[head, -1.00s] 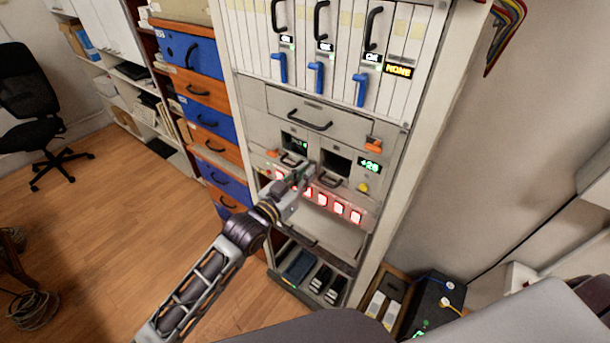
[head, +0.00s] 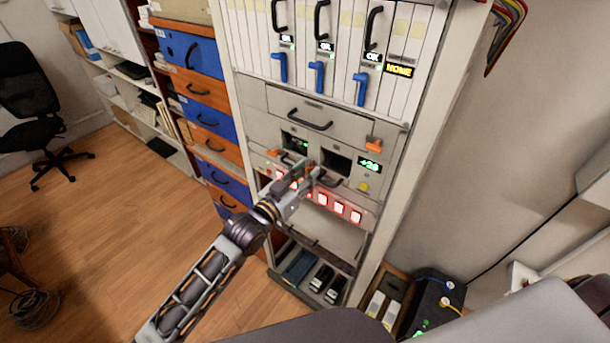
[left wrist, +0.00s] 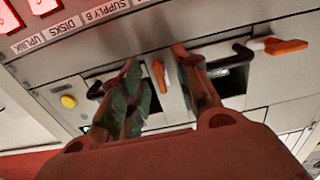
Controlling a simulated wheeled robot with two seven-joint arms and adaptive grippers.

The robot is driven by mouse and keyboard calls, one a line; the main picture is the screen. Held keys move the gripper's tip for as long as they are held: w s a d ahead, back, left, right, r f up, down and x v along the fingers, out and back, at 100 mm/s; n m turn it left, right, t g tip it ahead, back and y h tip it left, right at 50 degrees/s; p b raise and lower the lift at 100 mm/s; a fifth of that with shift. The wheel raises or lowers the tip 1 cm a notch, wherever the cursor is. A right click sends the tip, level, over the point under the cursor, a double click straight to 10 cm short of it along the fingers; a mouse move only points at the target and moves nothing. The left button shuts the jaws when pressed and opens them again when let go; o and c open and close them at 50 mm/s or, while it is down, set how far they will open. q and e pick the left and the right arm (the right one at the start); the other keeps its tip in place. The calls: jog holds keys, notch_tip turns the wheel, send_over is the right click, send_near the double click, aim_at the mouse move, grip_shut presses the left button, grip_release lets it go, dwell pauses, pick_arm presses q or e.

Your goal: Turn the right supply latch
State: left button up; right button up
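In the left wrist view, which sees the rack upside down, a small orange latch (left wrist: 160,76) stands between the two supply bays, beside the right supply bay. My left gripper (left wrist: 155,60) is open, with one finger on each side of this latch; contact cannot be told. In the head view my left gripper (head: 313,172) is at the rack front and hides this latch. The right supply bay (head: 336,164) has a dark opening and a green display (head: 369,165). Its black handle (left wrist: 97,88) is left of the fingers in the wrist view. My right gripper is not in view.
The left supply's orange latch (left wrist: 285,46) lies sideways beside its black handle (left wrist: 240,52). A yellow button (head: 363,187) and red-lit switches (head: 339,208) are close by. Another orange latch (head: 373,144) is on the drawer above. Blue levers (head: 317,77) are higher up.

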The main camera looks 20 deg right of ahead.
pick_arm(q)
jog(key=shift+s+a, duration=0.1)
jog(key=shift+a, duration=0.05)
jog(key=v, duration=1.1)
jog(key=shift+s+a, duration=0.25)
dwell(0.6)
